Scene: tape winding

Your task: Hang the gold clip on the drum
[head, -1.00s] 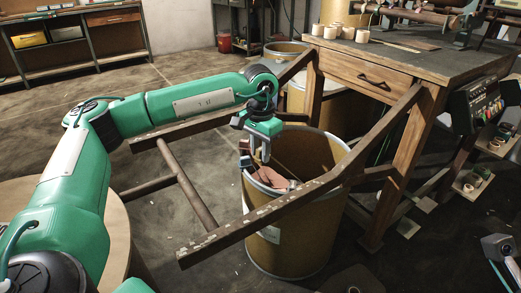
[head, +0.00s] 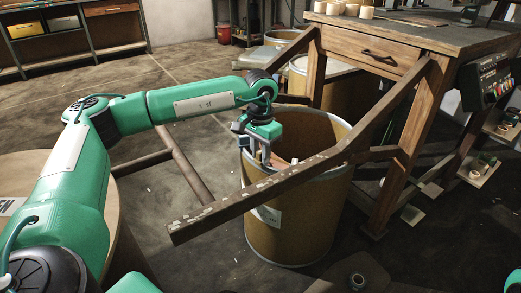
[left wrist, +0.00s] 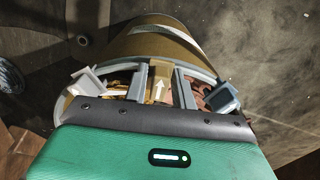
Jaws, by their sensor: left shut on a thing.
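The drum (head: 305,215) is a tall tan barrel with a grey rim and a white label, standing open on the floor. It also shows in the left wrist view (left wrist: 150,45). My left gripper (head: 264,158) points down at the drum's left rim. In the left wrist view, my left gripper (left wrist: 160,88) is shut on a gold-brown piece with a white arrow, the gold clip (left wrist: 160,82). The clip overlaps the rim in that view; I cannot tell whether it touches it. The head view hides most of the clip. My right gripper is out of view.
A worn wooden beam (head: 250,205) crosses in front of the drum. A wooden workbench (head: 385,50) with a drawer stands behind right.

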